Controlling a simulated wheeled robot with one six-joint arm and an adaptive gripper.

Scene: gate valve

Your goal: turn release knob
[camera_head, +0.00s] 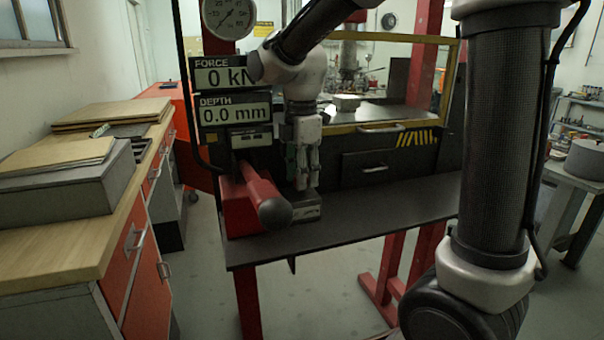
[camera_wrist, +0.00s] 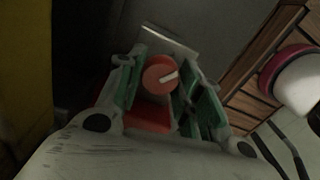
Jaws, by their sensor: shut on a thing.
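The release knob is a round red knob (camera_wrist: 158,76) with a white pointer line that runs toward the right of the wrist view. My gripper (camera_wrist: 166,70) has its two fingers with green inner sides on either side of the knob and is shut on it. In the head view my gripper (camera_head: 307,182) points down beside the red pump block with its thick lever, just above the bench. The knob is hidden behind the fingers there.
A red lever with a dark round end (camera_head: 272,208) juts forward close left of my gripper. The display panels (camera_head: 234,110) read 0 kN and 0.0 mm. A yellow-framed guard (camera_head: 385,128) stands behind. The dark bench (camera_head: 390,196) is clear to the right.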

